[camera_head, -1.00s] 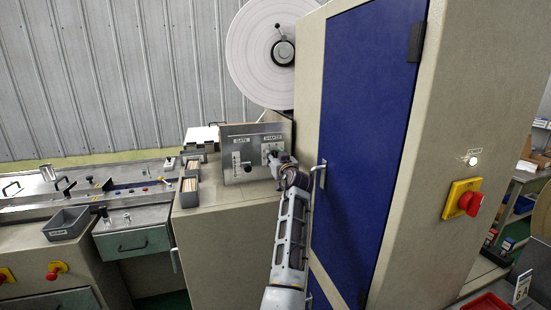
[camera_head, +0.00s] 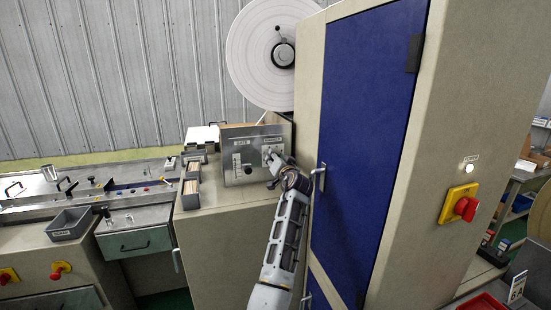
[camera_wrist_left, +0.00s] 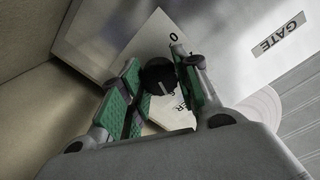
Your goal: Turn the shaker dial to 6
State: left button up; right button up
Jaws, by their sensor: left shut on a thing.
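The control panel (camera_head: 229,173) stands on top of the beige cabinet, with a GATE side and a SHAKER side. The shaker dial (camera_wrist_left: 158,76) is a round black knob with a pale pointer line, seen in the left wrist view. My left gripper (camera_wrist_left: 156,80) is shut on it, one green-padded finger on each side. A 0 shows on the white scale plate (camera_wrist_left: 155,35) above the knob; the fingers hide most other numbers, so I cannot read the setting. In the head view my left gripper (camera_head: 271,160) covers the dial.
The GATE knob (camera_head: 247,168) sits to the left on the same panel. A blue door (camera_head: 370,110) with a metal handle (camera_head: 320,178) is close to the right of my arm. A large white reel (camera_head: 262,50) is above.

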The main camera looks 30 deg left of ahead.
pick_arm(q)
jog(key=shift+r, duration=0.15)
dwell(0.3)
jog(key=o, duration=1.1)
jog(key=shift+c, duration=0.2)
jog(key=v, duration=0.7)
jog(key=shift+s+d, duration=0.15)
jog(key=shift+d, duration=0.05)
jog(key=shift+s, duration=0.1)
